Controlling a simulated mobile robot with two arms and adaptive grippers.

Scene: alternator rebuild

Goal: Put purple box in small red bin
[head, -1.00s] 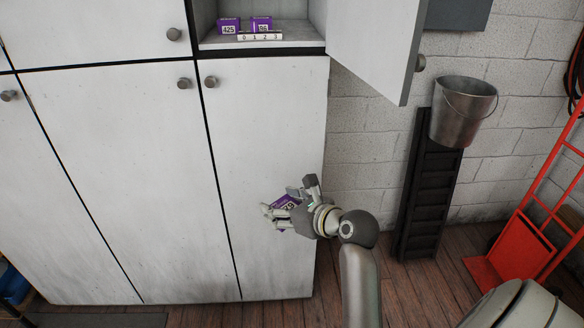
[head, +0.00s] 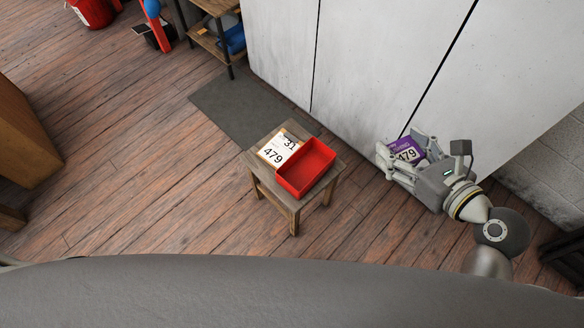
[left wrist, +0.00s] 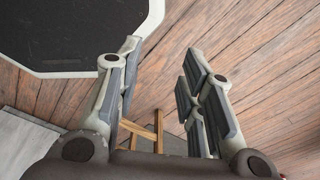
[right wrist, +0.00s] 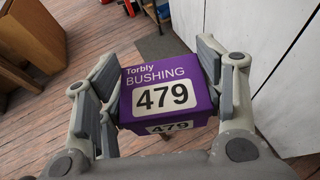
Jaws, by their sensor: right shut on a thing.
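My right gripper (head: 418,160) is shut on a purple box (head: 406,153) and holds it in the air in front of the white cabinet, to the right of the stool. In the right wrist view the purple box (right wrist: 163,90) sits between the fingers and reads "Torbly BUSHING 479". The small red bin (head: 307,168) stands on a small wooden stool (head: 334,176) and looks empty. A card (head: 277,150) marked 31 and 479 lies beside the bin. My left gripper (left wrist: 160,85) is open and empty in the left wrist view; it is not in the head view.
White cabinet doors (head: 370,60) rise behind the stool. A dark mat (head: 225,103) lies behind it. A shelf (head: 212,35) with blue items stands at the back, and a brown wooden piece (head: 25,140) is at the left. The floor left of the stool is clear.

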